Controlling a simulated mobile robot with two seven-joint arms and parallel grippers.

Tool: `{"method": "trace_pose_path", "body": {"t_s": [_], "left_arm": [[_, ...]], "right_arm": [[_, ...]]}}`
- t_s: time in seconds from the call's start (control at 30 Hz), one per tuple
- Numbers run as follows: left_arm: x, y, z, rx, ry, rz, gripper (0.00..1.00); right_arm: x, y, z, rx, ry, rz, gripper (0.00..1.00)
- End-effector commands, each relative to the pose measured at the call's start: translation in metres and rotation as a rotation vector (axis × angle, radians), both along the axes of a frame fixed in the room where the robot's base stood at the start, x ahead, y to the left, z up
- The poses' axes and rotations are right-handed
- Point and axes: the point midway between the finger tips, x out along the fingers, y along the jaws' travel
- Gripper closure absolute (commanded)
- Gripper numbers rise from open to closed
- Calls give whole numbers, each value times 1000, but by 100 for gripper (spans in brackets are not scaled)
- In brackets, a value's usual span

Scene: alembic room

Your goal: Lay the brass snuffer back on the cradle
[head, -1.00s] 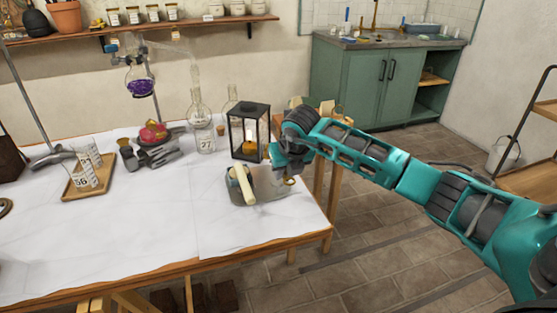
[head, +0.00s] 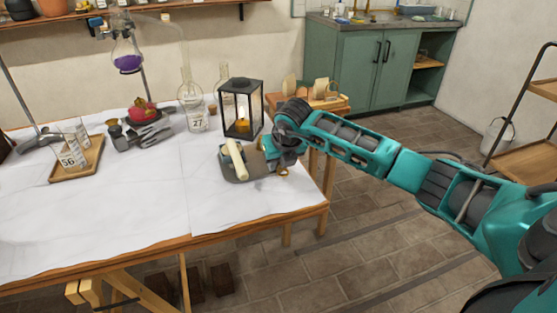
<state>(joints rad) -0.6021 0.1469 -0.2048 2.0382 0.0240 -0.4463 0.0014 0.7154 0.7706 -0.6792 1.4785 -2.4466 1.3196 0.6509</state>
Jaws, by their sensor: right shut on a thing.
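My right gripper (head: 284,153) is over the right end of the table, low and just right of a grey piece (head: 236,173) with a thick cream cylinder (head: 236,159) leaning across it. The fingers are small and partly hidden by my wrist. A small brass-coloured bit (head: 284,172) shows just below the gripper; it looks like part of the brass snuffer, but most of the held thing is hidden. I cannot make out the cradle for certain; it may be the grey piece. My left gripper is not in view.
A black lantern (head: 241,109) stands close behind the gripper, with glass flasks (head: 194,115) to its left. A wooden tray (head: 77,170) with beakers is at the left. The front of the white-covered table (head: 130,220) is clear.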

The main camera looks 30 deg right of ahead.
Motion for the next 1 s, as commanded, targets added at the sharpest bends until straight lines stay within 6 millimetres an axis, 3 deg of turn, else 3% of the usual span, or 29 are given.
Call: {"method": "trace_pose_path", "body": {"t_s": [0.73, 0.77, 1.0], "left_arm": [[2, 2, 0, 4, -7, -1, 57], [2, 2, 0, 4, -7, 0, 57], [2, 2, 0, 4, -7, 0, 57]], "right_arm": [[0, 0, -1, 0, -1, -1, 100], [0, 0, -1, 0, -1, -1, 73], [0, 0, -1, 0, -1, 0, 50]]}}
